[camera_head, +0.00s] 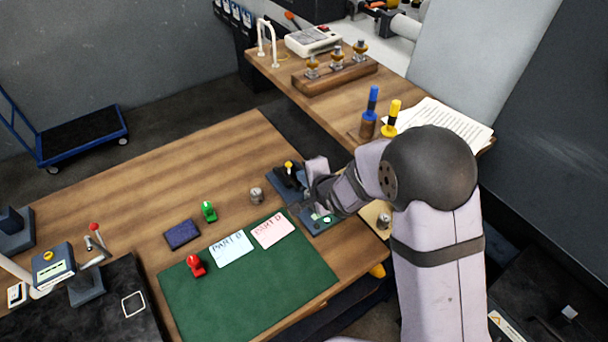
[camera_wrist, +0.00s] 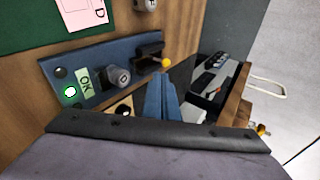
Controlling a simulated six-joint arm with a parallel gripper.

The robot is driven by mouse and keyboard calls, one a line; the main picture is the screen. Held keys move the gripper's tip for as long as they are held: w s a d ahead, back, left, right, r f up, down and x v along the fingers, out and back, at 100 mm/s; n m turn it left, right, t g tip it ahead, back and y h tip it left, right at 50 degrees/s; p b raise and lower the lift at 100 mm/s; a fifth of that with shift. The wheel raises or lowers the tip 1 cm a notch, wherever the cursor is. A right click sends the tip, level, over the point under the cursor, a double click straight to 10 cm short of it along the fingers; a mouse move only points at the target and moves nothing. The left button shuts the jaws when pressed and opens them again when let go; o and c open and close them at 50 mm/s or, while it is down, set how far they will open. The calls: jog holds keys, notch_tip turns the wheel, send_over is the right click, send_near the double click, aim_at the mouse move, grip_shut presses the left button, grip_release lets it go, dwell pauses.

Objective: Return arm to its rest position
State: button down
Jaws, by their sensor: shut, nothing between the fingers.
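My arm reaches in from the right in the head view, with my gripper (camera_head: 316,178) over the right end of the wooden bench. In the wrist view my gripper's blue-grey fingers (camera_wrist: 161,84) are together with nothing between them. Under and beside it is a blue gauge fixture (camera_head: 284,182) with a yellow-knobbed lever. In the wrist view the fixture (camera_wrist: 100,58) shows a lit green lamp, an "OK" display and a grey round piece (camera_wrist: 118,76) on it. I cannot tell whether the gripper touches the fixture. My forearm hides part of the bench's right edge.
A green one (camera_head: 208,211), a dark blue pad (camera_head: 182,234) and a metal part (camera_head: 257,195) are nearby. Blue and yellow-topped gauges (camera_head: 391,117) stand behind my arm. The bench's back left is clear.

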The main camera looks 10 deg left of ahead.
dwell(0.3)
jog(key=s+d+f+n+g+h+b, duration=0.1)
jog(key=s+d+n+g+h+b, duration=0.35)
jog(key=d, duration=1.15)
jog(key=s+d+n+g, duration=0.2)
jog(key=s+d, duration=0.3)
jog(key=s, duration=0.6)
jog(key=s+d+n+g+h+p, duration=0.1)
jog(key=s+d+n, duration=0.3)
jog(key=s, duration=0.7)
jog(key=shift+s+d+f+n+g, duration=0.2)
jog(key=shift+d+n+g, duration=0.15)
jog(key=shift+d+g, duration=0.35)
